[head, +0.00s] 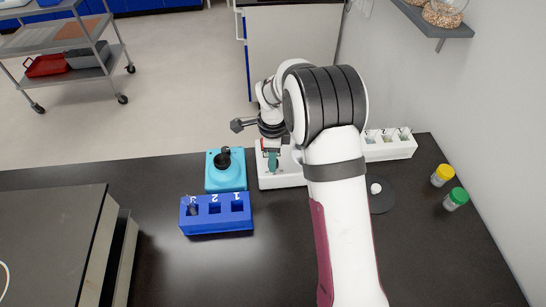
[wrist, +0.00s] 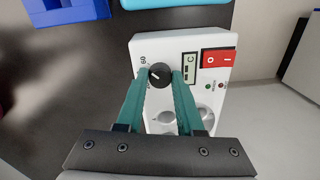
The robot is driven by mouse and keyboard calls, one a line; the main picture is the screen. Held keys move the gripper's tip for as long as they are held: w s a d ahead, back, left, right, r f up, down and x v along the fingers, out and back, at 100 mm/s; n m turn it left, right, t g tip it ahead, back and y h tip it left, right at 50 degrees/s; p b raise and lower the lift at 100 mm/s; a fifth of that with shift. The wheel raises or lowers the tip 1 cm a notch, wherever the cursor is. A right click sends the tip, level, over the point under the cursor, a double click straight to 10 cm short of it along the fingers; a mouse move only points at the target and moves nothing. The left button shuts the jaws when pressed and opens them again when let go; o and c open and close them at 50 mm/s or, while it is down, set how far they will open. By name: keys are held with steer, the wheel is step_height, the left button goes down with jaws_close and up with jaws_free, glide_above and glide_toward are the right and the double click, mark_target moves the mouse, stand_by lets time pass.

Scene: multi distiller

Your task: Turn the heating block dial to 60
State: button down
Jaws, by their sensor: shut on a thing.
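The white heating block (head: 277,179) stands near the back of the table in the head view, partly hidden by my arm. Its panel (wrist: 207,98) fills the middle of the wrist view. The black dial (wrist: 160,75) has a pale pointer line that looks slanted, and a "60" mark (wrist: 143,60) shows beside it. My gripper (wrist: 160,80) has its two teal fingers shut on the dial, one on each side. In the head view the gripper (head: 272,158) is over the left part of the block. The exact dial reading cannot be told.
A cyan device (head: 226,180) and a blue rack (head: 216,216) stand to the left. Yellow-capped (head: 442,172) and green-capped (head: 457,198) jars stand at the right. The table front is mostly clear.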

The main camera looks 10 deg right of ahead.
stand_by(0.4)
steer(key=c, duration=0.5)
jaws_free()
steer(key=shift+c, duration=0.2)
step_height(320, 180, up, 16)
steer(key=shift+s, duration=0.4)
steer(key=shift+a+f, duration=0.1)
steer(key=s+d+r+n+y, duration=0.1)
steer(key=s+r+n, duration=0.15)
steer(key=s, duration=0.45)
steer(key=s+r+n, duration=0.1)
steer(key=s+n, duration=0.2)
steer(key=s, duration=0.3)
steer(key=s+f+n, duration=0.2)
steer(key=s+n, duration=0.2)
steer(key=s, duration=0.5)
steer(key=s+f+n+y, duration=0.1)
steer(key=s+n, duration=0.4)
steer(key=s, duration=0.5)
steer(key=shift+s+f+g, duration=0.2)
steer(key=shift+f+g, duration=0.2)
steer(key=shift+f, duration=0.5)
